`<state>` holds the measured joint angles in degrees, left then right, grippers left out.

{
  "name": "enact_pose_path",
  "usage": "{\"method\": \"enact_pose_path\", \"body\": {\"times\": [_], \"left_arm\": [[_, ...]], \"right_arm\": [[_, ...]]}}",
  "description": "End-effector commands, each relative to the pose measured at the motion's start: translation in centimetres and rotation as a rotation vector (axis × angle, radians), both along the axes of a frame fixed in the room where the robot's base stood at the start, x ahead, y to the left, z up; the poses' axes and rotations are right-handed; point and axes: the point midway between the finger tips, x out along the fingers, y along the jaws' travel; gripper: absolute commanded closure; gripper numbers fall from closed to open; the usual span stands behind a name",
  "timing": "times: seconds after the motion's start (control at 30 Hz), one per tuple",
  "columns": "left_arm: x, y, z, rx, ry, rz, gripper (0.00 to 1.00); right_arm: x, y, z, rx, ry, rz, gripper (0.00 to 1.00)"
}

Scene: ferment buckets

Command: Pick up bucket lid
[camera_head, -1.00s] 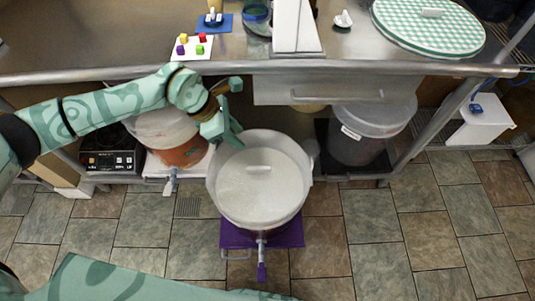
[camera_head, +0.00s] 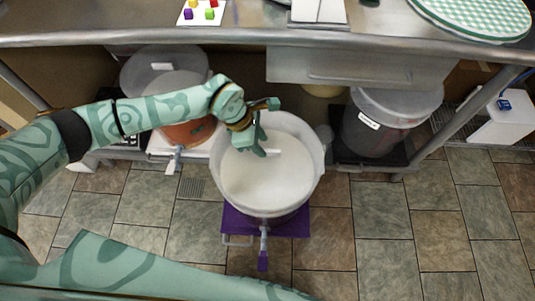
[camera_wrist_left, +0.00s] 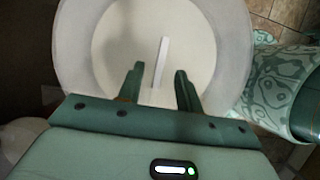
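The bucket lid (camera_head: 262,188) is a flat, pale round disc within the rim of a large whitish bucket (camera_head: 311,149), and it also shows in the wrist view (camera_wrist_left: 120,45). Its white bar handle (camera_wrist_left: 161,60) stands near its middle. My left gripper (camera_head: 252,143) is over the far part of the lid, partly covering the handle in the head view. In the wrist view my left gripper (camera_wrist_left: 160,72) is open, with the handle lined up between its fingers and nothing held. I cannot tell whether the fingers have reached the handle's height. My right gripper is out of view.
The bucket stands on a purple wheeled base (camera_head: 292,226) on the tiled floor. A steel counter (camera_head: 390,30) runs behind it, with a drawer (camera_head: 360,68) underneath. Lidded buckets stand under the counter at left (camera_head: 150,65) and right (camera_head: 395,105). Floor at the right is clear.

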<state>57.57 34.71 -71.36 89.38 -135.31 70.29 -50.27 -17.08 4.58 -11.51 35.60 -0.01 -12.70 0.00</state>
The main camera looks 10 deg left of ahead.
Motion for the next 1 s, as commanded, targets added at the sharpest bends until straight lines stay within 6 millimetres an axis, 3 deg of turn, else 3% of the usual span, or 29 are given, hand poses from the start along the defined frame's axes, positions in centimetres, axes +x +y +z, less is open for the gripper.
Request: {"method": "enact_pose_path", "body": {"times": [0.03,0.13,0.37,0.4,0.5,0.53,0.87,1.0], "left_arm": [[-0.2,-0.4,-1.8,-0.001,0.011,0.000,0.65],[0.0,-1.0,-3.1,-0.001,0.009,0.001,0.65],[0.1,-1.2,-3.1,0.000,0.003,0.001,0.65],[0.1,-1.2,-3.1,0.000,0.003,0.001,0.67],[0.1,-1.2,-3.1,-0.001,0.003,0.001,0.95],[0.1,-1.2,-3.1,-0.001,0.003,0.001,1.00],[0.1,-1.2,-2.9,-0.001,0.001,0.001,1.00],[0.2,-1.2,-1.9,-0.001,-0.002,0.001,1.00]], "right_arm": [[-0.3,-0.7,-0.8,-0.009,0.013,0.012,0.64],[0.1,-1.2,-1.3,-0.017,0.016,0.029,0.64],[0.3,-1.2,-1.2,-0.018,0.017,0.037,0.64],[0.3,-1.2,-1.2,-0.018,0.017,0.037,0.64],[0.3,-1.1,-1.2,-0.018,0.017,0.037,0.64],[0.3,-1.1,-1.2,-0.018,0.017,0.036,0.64],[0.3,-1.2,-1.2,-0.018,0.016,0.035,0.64],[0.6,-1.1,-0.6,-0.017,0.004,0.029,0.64]]}}
